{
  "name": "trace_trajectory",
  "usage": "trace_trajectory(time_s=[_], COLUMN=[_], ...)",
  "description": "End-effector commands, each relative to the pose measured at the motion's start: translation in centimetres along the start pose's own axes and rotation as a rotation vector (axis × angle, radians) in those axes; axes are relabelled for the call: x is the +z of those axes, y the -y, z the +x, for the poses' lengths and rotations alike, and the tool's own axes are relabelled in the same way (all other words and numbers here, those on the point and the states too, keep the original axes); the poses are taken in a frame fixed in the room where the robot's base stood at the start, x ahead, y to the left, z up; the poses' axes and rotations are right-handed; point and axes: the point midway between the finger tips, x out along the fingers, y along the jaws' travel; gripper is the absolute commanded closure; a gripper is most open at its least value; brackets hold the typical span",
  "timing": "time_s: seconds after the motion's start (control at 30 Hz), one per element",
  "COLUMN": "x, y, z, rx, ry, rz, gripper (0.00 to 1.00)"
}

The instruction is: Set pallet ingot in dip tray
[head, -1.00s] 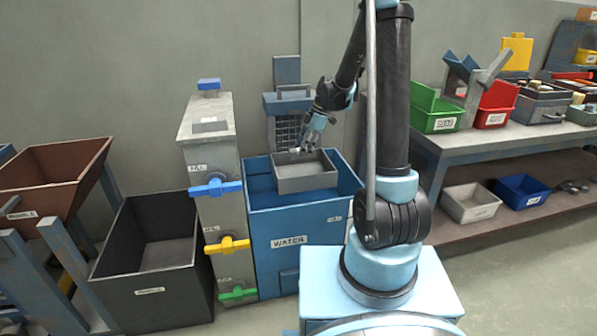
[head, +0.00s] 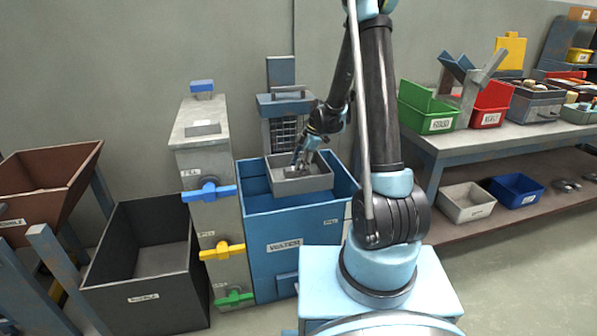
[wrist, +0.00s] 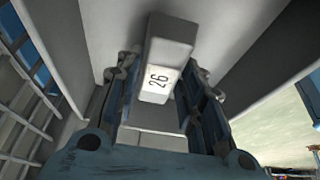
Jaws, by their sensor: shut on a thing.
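The pallet ingot (wrist: 155,95) is a pale grey bar with a white label reading 26. My gripper (wrist: 165,88) is shut on it, with one finger along each side in the wrist view. The grey dip tray (head: 310,185) sits at the top of the blue water tank, and its walls (wrist: 245,35) surround the ingot in the wrist view. In the head view my gripper (head: 299,162) reaches down into the tray. The ingot is too small and hidden there to make out, and I cannot tell whether it touches the tray floor.
The blue tank (head: 295,235) stands beside a grey column (head: 205,170) with blue, yellow and green valve handles. A wire grid (head: 284,132) rises close behind the tray. A black bin (head: 145,290) is at left, a bench with bins (head: 520,140) at right.

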Motion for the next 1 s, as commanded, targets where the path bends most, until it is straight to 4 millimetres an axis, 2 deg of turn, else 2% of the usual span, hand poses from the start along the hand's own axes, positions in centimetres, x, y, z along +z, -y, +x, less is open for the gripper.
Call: trace_trajectory(time_s=[0.13, 0.37, 0.4, 0.47, 0.5, 0.83, 1.0], x=[0.6, 0.7, 0.7, 0.7, 0.7, 0.7, 0.8], y=[-0.1, 0.0, 0.0, 0.0, 0.0, 0.0, 0.0], z=[1.4, 1.6, 1.6, 1.6, 1.6, 1.5, 0.5], rx=[0.000, 0.000, 0.000, 0.000, 0.000, 0.000, 0.001], ry=[0.000, 0.000, 0.000, 0.000, 0.000, 0.000, 0.000], rz=[0.000, 0.000, 0.000, 0.000, 0.000, 0.001, 0.001], gripper=[1.00, 1.00, 0.60, 0.46, 0.44, 0.44, 0.44])
